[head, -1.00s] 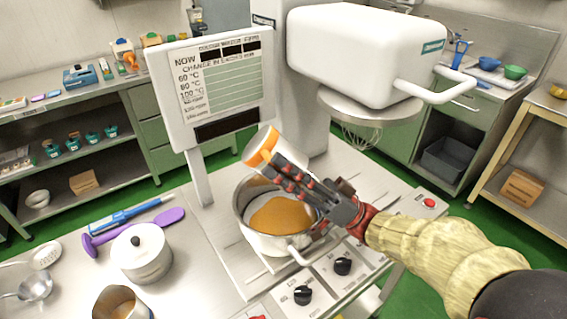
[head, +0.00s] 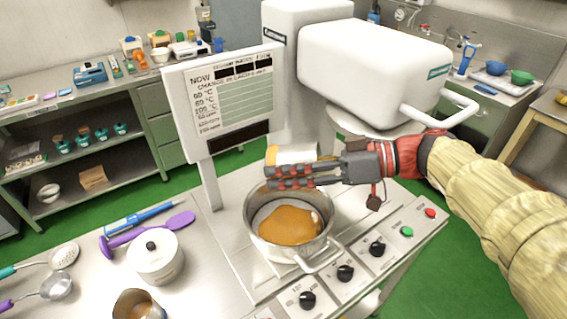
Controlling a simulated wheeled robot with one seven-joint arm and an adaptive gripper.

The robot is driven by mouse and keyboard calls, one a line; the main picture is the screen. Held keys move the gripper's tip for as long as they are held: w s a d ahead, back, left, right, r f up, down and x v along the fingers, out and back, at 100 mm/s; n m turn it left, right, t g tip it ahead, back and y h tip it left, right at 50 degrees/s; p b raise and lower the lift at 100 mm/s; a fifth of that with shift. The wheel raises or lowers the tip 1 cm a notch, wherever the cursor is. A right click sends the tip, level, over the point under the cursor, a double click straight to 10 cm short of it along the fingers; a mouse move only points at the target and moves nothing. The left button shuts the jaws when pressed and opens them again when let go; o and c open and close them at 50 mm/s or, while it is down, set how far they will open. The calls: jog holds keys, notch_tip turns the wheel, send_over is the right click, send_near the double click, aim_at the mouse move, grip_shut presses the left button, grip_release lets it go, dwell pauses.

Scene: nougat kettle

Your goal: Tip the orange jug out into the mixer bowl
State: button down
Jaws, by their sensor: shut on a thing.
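My gripper (head: 277,177) is shut on the orange jug (head: 294,153), a white vessel with an orange band at its left end. The fingers hide its lower side. The jug lies tipped nearly level above the back of the mixer bowl (head: 256,230), clear of the rim in this view. The bowl is a steel pot with a front handle, standing on the mixer's base. An orange-brown mass (head: 291,225) lies in it. I see no stream falling, and I cannot see into the jug.
The raised white mixer head (head: 372,72) is behind my gripper, and the display panel (head: 228,100) stands left of the bowl. Control knobs (head: 345,273) line the front. A lidded white pot (head: 155,257), a purple spoon (head: 150,235) and an open can (head: 138,303) are at left.

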aim_at(285, 154)
notch_tip(285, 154, up, 3)
jog(key=h+p, duration=0.7)
jog(key=p, duration=0.3)
jog(key=shift+a+g+h, duration=0.1)
jog(key=shift+g+h, duration=0.3)
jog(key=h+p, duration=0.3)
jog(key=p, duration=0.3)
jog(key=r+h+p, duration=0.1)
jog(key=h+p, duration=0.2)
jog(key=p, duration=0.3)
jog(key=shift+r+g, duration=0.2)
jog(key=shift+g, duration=0.1)
jog(key=shift+h+p, duration=0.9)
jog(key=shift+p, duration=0.3)
jog(key=shift+f, duration=0.1)
